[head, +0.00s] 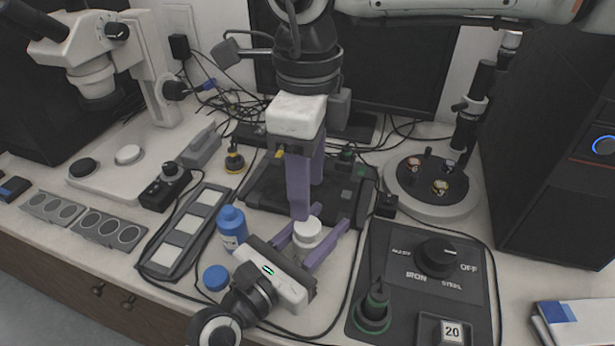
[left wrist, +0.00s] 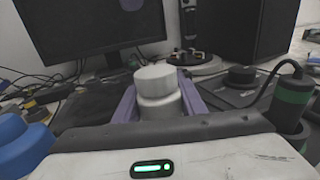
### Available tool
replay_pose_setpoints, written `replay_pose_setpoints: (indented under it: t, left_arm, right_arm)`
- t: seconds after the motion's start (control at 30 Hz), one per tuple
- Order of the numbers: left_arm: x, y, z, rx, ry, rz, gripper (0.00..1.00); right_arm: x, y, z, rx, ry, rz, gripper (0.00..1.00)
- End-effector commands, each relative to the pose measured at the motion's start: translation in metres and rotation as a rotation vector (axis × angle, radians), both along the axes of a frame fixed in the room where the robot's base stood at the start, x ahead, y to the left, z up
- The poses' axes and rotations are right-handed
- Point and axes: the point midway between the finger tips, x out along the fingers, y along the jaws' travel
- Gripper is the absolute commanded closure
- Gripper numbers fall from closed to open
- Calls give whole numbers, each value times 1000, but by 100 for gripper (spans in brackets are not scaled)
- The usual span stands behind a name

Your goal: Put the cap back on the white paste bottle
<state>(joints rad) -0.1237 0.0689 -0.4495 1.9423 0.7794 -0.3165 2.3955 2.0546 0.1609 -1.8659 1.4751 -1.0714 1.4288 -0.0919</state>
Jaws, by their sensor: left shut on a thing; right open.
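The white paste bottle (head: 307,241) stands upright on the bench, between the purple fingers of my left gripper (head: 306,246). The left gripper is shut on it; in the left wrist view the bottle (left wrist: 160,100) shows between the fingers. A low round blue lid-like piece (head: 215,278) lies left of the left gripper.
A blue bottle (head: 232,231) stands close left of the left gripper. A sample tray (head: 182,240) lies farther left. A black control panel (head: 425,275) with a knob and a green-banded holder (head: 373,308) is to the right. A thin cable runs along the bench front.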

Motion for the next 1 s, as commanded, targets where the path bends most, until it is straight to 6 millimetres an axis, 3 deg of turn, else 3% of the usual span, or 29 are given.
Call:
replay_pose_setpoints:
  t: [0.1, 0.3, 0.77, 1.0]
  left_arm:
    - [0, 0, -1, 1, 1, -1, 100]
    - [0, 0, -1, 1, 1, -1, 100]
    - [0, 0, -1, 1, 1, -1, 100]
    - [0, 0, -1, 1, 1, -1, 100]
  right_arm:
    - [0, 0, 2, 1, 0, 177, 52]
    - [0, 0, 3, 1, 0, 334, 52]
    - [0, 0, -1, 0, 1, 352, 52]
    - [-1, -1, -33, -2, 4, 352, 52]
